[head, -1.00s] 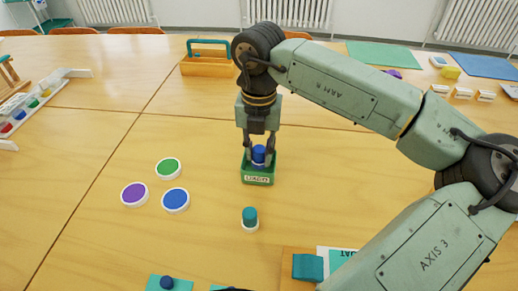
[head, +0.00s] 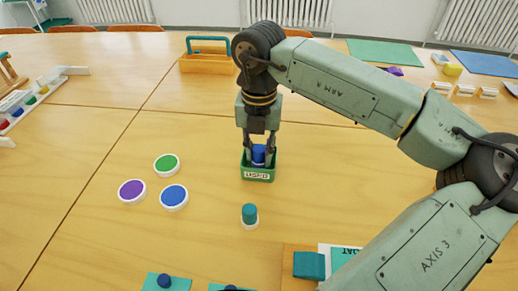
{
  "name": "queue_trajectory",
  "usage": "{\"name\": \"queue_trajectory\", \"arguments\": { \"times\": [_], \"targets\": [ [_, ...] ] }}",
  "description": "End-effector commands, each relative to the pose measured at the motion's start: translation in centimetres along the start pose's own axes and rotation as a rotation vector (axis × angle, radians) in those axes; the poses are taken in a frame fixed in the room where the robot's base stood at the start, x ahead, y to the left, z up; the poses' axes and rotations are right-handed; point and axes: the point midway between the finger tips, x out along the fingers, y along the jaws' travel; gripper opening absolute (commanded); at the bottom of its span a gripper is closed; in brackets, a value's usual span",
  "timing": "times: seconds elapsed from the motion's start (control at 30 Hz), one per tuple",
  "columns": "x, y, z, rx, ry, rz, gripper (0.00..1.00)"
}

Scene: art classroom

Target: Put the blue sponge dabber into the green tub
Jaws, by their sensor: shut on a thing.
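The blue sponge dabber (head: 258,153) is between the fingers of my gripper (head: 258,158), which is shut on it. The gripper points straight down over the green tub (head: 258,175). The dabber and the fingertips are at the tub's opening, partly below its rim. The tub is small, with a white label on its front wall. The dabber's lower end is hidden by the front wall, so I cannot tell if it touches the bottom.
A teal dabber (head: 249,215) stands in front of the tub. Green (head: 166,163), purple (head: 131,190) and blue (head: 173,196) round pads lie to the left. A wooden caddy (head: 203,62) stands behind. A teal block (head: 309,265) is at the front right.

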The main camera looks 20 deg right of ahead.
Motion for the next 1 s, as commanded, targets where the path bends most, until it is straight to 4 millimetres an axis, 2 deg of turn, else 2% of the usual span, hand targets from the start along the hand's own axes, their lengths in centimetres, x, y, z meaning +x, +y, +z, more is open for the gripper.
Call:
{"name": "queue_trajectory", "arguments": {
  "times": [0.27, 0.3, 0.63, 0.93, 0.97, 1.0],
  "targets": [
    [-0.01, 0.0, 0.0, 0.0, 0.0, 0.0, 0.01],
    [-0.01, 0.0, 0.0, 0.0, 0.0, 0.0, 0.24],
    [0.0, 0.0, -0.01, 0.0, 0.0, 0.0, 0.46],
    [-0.01, 0.01, 0.0, 0.0, 0.0, 0.0, 0.47],
    [0.0, 0.01, -0.01, 0.0, 0.0, 0.0, 0.44],
    [0.0, 0.0, -0.01, 0.0, 0.0, 0.0, 0.47]
  ]
}}
